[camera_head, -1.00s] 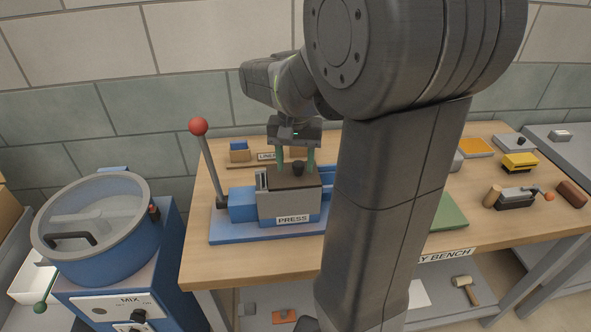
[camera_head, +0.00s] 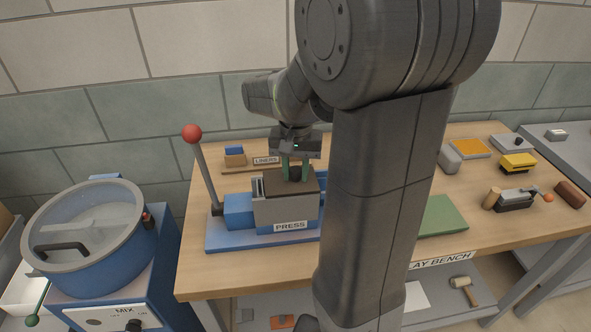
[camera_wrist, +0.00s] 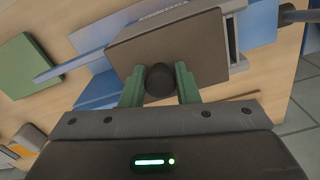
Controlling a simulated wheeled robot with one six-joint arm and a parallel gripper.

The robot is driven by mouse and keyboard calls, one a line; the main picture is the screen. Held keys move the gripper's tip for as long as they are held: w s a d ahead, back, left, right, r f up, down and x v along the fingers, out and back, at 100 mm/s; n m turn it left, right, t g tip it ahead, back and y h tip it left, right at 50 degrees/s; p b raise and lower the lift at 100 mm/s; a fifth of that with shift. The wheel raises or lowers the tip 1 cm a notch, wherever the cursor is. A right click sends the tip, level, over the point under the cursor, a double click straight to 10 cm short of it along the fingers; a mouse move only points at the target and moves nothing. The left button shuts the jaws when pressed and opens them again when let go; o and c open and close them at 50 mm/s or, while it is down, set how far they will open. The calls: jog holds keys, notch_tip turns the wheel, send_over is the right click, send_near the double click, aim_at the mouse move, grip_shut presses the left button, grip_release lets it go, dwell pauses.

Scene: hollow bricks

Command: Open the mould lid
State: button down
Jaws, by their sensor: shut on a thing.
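The press (camera_head: 291,226) stands on a blue base at the left of the bench, with its grey mould box and a dark brown mould lid (camera_head: 273,188) on top. The lid lies flat on the box and also shows in the wrist view (camera_wrist: 190,40). Its round black knob (camera_wrist: 159,80) stands up from the lid. My gripper (camera_head: 295,172) reaches down from above with green fingers, one on each side of the knob, and is shut on it. My arm hides the press's right side.
A red-balled lever (camera_head: 192,134) rises left of the mould box. The mixer (camera_head: 95,240) stands left of the bench. A liners rack (camera_head: 250,168) is behind the press. A green mat (camera_head: 442,216) and several tools lie to the right.

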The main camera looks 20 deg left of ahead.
jog(key=w+d+p, duration=0.1)
jog(key=w+d, duration=0.6)
jog(key=d, duration=0.4)
jog(key=shift+r, duration=0.1)
jog(key=c, duration=1.2)
grip_release()
jog(key=shift+d, duration=0.15)
jog(key=shift+o, duration=0.5)
jog(key=shift+d, duration=0.1)
notch_tip(320, 180, up, 14)
